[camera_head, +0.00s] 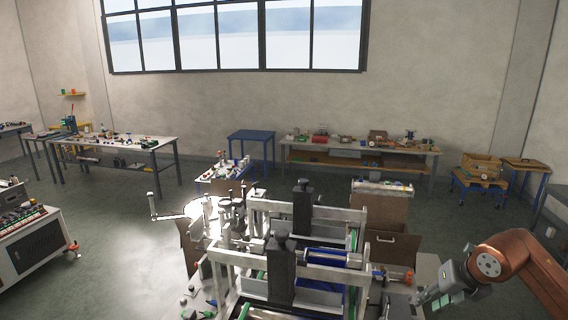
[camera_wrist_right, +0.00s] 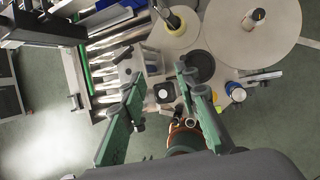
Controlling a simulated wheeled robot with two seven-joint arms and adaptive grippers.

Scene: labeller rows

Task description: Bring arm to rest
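My right arm (camera_head: 500,262), copper and grey, comes in from the lower right in the head view. Its gripper (camera_head: 428,298) is low beside the right end of the labelling machine (camera_head: 318,212). In the right wrist view the two green-grey fingers of this gripper (camera_wrist_right: 160,80) stand apart with a clear gap. A black square part with a pale round centre (camera_wrist_right: 164,93) shows in the gap, seemingly below the fingers and not held. My left arm and gripper are not in view.
The wrist view shows a large pale disc (camera_wrist_right: 278,30), a roller conveyor (camera_wrist_right: 98,50) and a small blue-and-white item (camera_wrist_right: 235,92) close by. Behind the machine are a long workbench (camera_head: 350,165) and a blue table (camera_head: 251,136). Open floor (camera_head: 125,240) lies at left.

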